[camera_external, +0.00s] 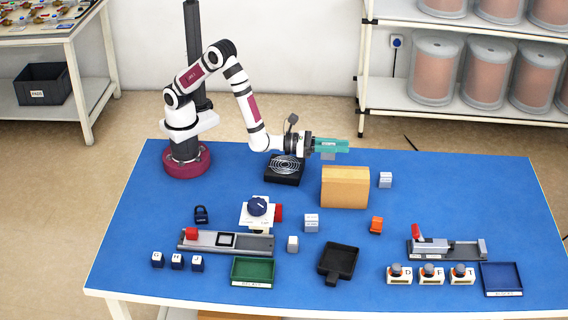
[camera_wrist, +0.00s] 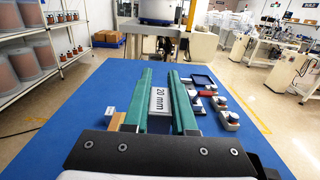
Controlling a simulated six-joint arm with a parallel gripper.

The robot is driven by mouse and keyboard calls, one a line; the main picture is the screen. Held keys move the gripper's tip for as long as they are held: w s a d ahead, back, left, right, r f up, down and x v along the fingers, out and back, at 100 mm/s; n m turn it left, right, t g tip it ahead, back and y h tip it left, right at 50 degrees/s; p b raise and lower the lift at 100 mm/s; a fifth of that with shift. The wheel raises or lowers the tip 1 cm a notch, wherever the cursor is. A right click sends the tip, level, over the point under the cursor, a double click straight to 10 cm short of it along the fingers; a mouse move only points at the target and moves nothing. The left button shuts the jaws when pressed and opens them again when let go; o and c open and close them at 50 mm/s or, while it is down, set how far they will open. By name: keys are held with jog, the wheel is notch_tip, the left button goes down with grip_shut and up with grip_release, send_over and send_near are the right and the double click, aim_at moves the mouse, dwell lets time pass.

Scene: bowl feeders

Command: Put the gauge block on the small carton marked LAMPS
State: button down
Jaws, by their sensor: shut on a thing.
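My gripper (camera_external: 332,145) is held sideways above the table, pointing right. Its teal fingers (camera_wrist: 158,100) are shut on the gauge block (camera_wrist: 158,102), a pale block marked "20 mm" in the wrist view. In the external view the block (camera_external: 328,155) shows as a small grey piece below the fingers. A brown carton (camera_external: 345,188) stands on the blue table below the gripper, apart from it. It partly shows left of the fingers in the wrist view (camera_wrist: 117,121). No LAMPS mark is readable on it.
Small pale cubes stand right of the carton (camera_external: 385,180) and in front of it (camera_external: 311,223). An orange piece (camera_external: 376,225), a black tray (camera_external: 338,262), a green tray (camera_external: 254,284) and a blue tray (camera_external: 501,279) lie nearer the front. A black fan unit (camera_external: 285,170) sits under my wrist.

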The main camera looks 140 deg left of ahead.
jog(key=a+f, duration=0.1)
jog(key=a, duration=0.1)
jog(key=a+f, duration=0.2)
jog(key=a, duration=0.1)
jog(key=a+f, duration=0.2)
jog(key=shift+w+a+f, duration=0.15)
jog(key=shift+w+a, duration=0.15)
send_over(356, 174)
jog(key=shift+f, duration=2.15)
jog(key=shift+f, duration=0.1)
jog(key=c, duration=0.7)
grip_release()
